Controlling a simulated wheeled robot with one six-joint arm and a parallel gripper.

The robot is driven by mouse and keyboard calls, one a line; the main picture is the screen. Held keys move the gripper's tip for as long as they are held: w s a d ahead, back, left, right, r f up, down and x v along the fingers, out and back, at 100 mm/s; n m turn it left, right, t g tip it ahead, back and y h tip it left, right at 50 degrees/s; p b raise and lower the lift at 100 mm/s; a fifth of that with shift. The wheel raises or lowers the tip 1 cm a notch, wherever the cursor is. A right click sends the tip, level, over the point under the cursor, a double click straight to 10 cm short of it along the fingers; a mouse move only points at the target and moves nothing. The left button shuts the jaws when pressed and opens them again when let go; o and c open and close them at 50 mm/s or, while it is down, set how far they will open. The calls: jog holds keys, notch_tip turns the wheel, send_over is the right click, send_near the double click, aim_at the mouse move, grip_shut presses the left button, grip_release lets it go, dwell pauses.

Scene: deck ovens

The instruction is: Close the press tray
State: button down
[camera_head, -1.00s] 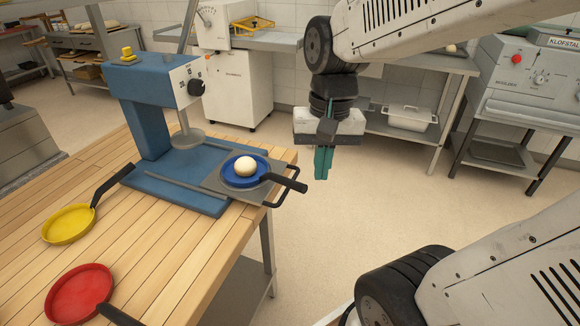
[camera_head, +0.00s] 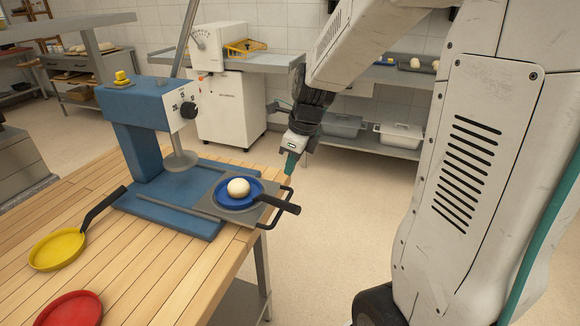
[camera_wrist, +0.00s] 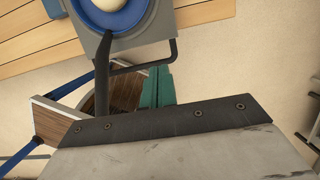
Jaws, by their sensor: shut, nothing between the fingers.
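The blue press (camera_head: 142,117) stands on the wooden table, its round plunger (camera_head: 181,160) raised. Its grey tray (camera_head: 211,207) is slid out to the right over the table edge. On the tray sits a blue pan (camera_head: 256,190) holding a pale dough ball (camera_head: 238,187); the pan's dark handle points right. The tray's black handle (camera_head: 286,193) is at its outer end. My gripper (camera_head: 290,168) is shut and empty, fingers pointing down, just beyond the tray handle. In the wrist view the teal fingers (camera_wrist: 157,86) appear close to the tray handle (camera_wrist: 173,50); contact cannot be told.
A yellow pan (camera_head: 58,249) and a red pan (camera_head: 70,309) lie on the wooden table (camera_head: 150,270). A white machine (camera_head: 230,100) and a shelf with white tubs (camera_head: 398,135) stand behind. Open floor lies right of the table.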

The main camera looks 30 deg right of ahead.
jog(key=x, duration=0.7)
jog(key=shift+f, duration=0.25)
jog(key=shift+w+a, duration=0.1)
jog(key=shift+w, duration=0.1)
